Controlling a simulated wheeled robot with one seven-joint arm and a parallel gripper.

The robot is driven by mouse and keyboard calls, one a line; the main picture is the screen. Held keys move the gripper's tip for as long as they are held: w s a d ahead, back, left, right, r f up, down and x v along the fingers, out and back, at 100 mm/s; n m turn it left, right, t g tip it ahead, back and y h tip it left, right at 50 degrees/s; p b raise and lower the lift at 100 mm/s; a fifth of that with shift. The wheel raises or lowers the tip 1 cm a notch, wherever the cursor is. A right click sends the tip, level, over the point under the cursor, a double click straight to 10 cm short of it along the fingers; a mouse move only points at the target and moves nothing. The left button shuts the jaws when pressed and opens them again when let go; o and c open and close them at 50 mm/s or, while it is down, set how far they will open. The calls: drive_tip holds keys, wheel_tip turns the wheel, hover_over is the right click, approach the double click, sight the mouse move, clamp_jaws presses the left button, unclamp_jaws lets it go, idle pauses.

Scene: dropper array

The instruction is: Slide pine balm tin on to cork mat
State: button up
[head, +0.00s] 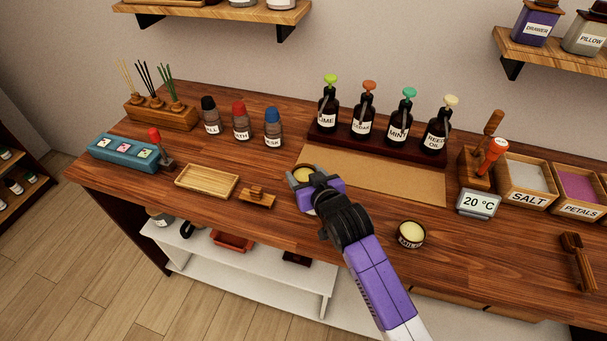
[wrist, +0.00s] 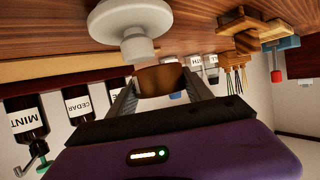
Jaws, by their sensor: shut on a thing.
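My gripper (head: 304,176) is shut on a small round tin with a pale yellow top (head: 303,171). Its label is hidden, so I cannot read whether it is the pine balm. In the wrist view a brown curved side (wrist: 160,79) shows between the fingers. The tan cork mat (head: 385,180) lies in front of the dark pump bottles. The held tin is at the mat's left end; I cannot tell whether it overlaps the mat. A second yellow-topped tin (head: 411,234) stands near the counter's front, right of my arm, its label too small to read surely.
Pump bottles (head: 363,118) stand on a dark rack behind the mat. A small wooden block (head: 257,198) and a bamboo tray (head: 207,181) lie to the left. A temperature display (head: 478,204) stands to the right. A white knobbed thing (wrist: 130,28) shows close by in the wrist view.

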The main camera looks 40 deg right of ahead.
sight(308, 173)
idle(0.4)
drive_tip(key=shift+w+d+f+b, duration=0.45)
drive_tip(key=shift+d+f+b, duration=0.05)
drive_tip(key=shift+d+f, duration=0.2)
drive_tip(key=shift+w+d+f+b, duration=0.4)
drive_tip(key=shift+d+f+b, duration=0.15)
drive_tip(key=shift+f, duration=0.1)
drive_tip(key=shift+w+d+r, duration=0.1)
drive_tip(key=shift+w+d, duration=0.5)
drive_tip(key=shift+d, duration=0.3)
drive_tip(key=shift+w+d+b, duration=0.5)
drive_tip(key=shift+w+d, duration=0.2)
drive_tip(key=shift+d, duration=0.4)
drive_tip(key=shift+w+d+b, duration=0.5)
drive_tip(key=shift+w+d, duration=0.2)
drive_tip(key=shift+d, duration=0.35)
drive_tip(key=shift+w+d+b, duration=0.5)
drive_tip(key=shift+w+d, duration=0.2)
drive_tip(key=shift+d, duration=0.4)
drive_tip(key=shift+f+b, duration=0.5)
drive_tip(key=shift+f, duration=0.2)
drive_tip(key=o, duration=1.6)
drive_tip(key=shift+o, duration=0.2)
